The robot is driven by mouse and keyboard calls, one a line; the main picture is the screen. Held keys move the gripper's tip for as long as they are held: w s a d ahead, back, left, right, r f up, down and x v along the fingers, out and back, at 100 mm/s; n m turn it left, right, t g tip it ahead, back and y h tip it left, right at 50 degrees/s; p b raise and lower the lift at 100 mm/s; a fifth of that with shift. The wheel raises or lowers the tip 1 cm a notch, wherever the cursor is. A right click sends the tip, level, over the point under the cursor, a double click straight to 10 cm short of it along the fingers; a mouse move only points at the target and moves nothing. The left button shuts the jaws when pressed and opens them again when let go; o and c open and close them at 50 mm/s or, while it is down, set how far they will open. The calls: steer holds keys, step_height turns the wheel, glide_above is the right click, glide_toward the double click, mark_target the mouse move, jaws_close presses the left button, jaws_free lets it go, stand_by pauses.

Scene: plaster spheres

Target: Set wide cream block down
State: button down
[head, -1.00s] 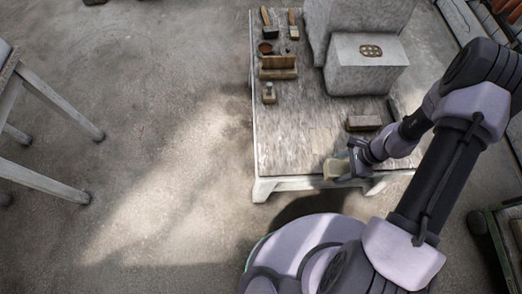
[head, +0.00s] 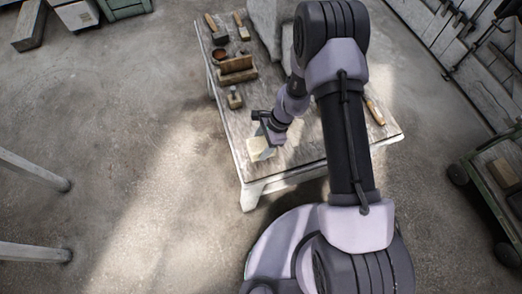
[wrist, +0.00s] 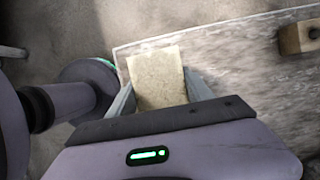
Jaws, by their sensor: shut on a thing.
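The wide cream block (head: 261,148) is at the near left part of the worn wooden table (head: 300,150) in the head view. In the wrist view the cream block (wrist: 157,76) lies between the two fingers of my gripper (wrist: 160,92), with the table top (wrist: 235,60) behind it and to the right. My gripper, also in the head view (head: 264,135), is shut on the block.
On the table's left side stand a small wooden tool (head: 235,98), a wooden block piece (head: 238,76) and brushes (head: 217,30). A wooden-handled tool (head: 374,111) lies at the right. A green cart (head: 490,180) stands at far right.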

step_height(320, 180, down, 4)
steer(key=shift+r+b, duration=0.15)
steer(key=shift+b, duration=0.85)
steer(key=shift+r, duration=0.2)
steer(key=shift+f, duration=0.1)
steer(key=shift+c, duration=2.1)
jaws_free()
steer(key=p+v, duration=0.6)
steer(key=v, duration=0.7)
step_height(320, 180, up, 31)
steer(key=n+t+h, duration=0.1)
steer(key=n+t, duration=0.3)
steer(key=n, duration=0.3)
glide_above(261, 150)
steer(key=s+d, duration=0.3)
steer(key=d, duration=0.3)
steer(key=s+d+r+n+t, duration=0.1)
steer(key=s+r, duration=0.2)
steer(key=s, duration=0.3)
steer(key=s+d+r+n+t+h, duration=0.1)
steer(key=s+r+n+t, duration=0.1)
steer(key=s, duration=0.3)
steer(key=shift+v, duration=0.9)
